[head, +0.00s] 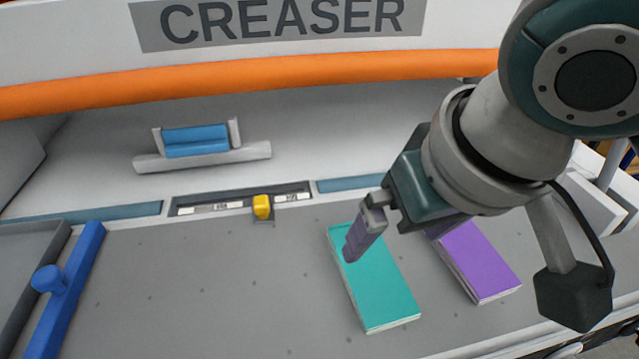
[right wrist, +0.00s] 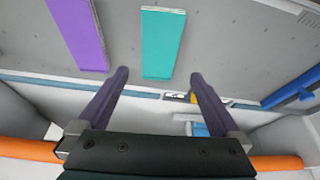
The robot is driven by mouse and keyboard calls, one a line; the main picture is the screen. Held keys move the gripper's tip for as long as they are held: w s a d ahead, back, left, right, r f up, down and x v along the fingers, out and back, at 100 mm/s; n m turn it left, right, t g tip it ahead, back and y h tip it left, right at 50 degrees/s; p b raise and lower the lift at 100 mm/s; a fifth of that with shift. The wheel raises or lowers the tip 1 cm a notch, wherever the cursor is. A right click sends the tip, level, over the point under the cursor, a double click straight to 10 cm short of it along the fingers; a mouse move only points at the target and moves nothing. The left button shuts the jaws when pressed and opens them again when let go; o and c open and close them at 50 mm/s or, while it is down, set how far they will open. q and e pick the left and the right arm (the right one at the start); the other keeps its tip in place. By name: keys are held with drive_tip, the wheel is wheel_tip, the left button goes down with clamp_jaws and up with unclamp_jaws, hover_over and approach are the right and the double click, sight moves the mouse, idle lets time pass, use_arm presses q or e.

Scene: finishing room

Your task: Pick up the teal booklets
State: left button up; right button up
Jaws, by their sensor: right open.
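A stack of teal booklets (head: 380,290) lies flat on the grey bed of the creaser, right of centre in the head view. The teal stack also shows in the right wrist view (right wrist: 162,45), beyond and between my finger tips. My right gripper (head: 357,238) is above the far end of the teal stack. In the right wrist view its two fingers (right wrist: 158,75) are wide apart with nothing between them. The arm partly hides the gripper in the head view, and only one finger shows clearly. My left gripper is not in view.
A purple booklet stack (head: 478,262) lies just right of the teal one. A yellow slider (head: 262,207) sits on the scale behind. A blue bar with a knob (head: 65,285) is at left. The orange-edged creaser hood (head: 250,78) overhangs the back. The bed's middle is clear.

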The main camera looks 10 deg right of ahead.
sight(369, 266)
drive_tip(key=b+x, duration=0.2)
drive_tip(key=x, duration=0.8)
drive_tip(key=shift+f, duration=0.1)
drive_tip(key=shift+c, duration=0.2)
drive_tip(key=c, duration=1.2)
